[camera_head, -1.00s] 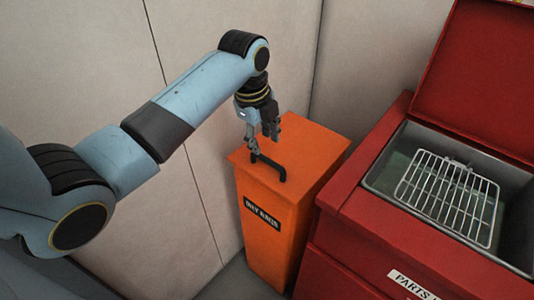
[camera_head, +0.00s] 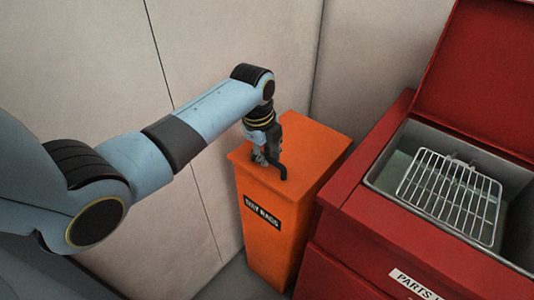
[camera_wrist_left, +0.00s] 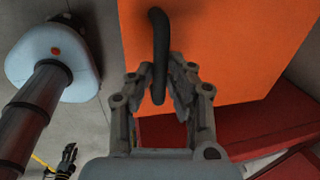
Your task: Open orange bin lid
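The orange bin (camera_head: 262,222) stands against the wall with its orange lid (camera_head: 313,140) down. A black bar handle (camera_head: 283,172) sits near the lid's front edge. My left gripper (camera_head: 266,158) is at that handle. In the left wrist view the handle (camera_wrist_left: 159,40) runs between the two fingers of the left gripper (camera_wrist_left: 162,78), which are drawn in close on either side of it. The gripper looks shut on the handle, though the contact itself is partly hidden.
A red cabinet (camera_head: 352,225) labelled as parts stands close to the right of the bin. Its red lid (camera_head: 480,75) is raised over a basin with a wire rack (camera_head: 450,195). The pale wall (camera_head: 225,60) is close behind the bin.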

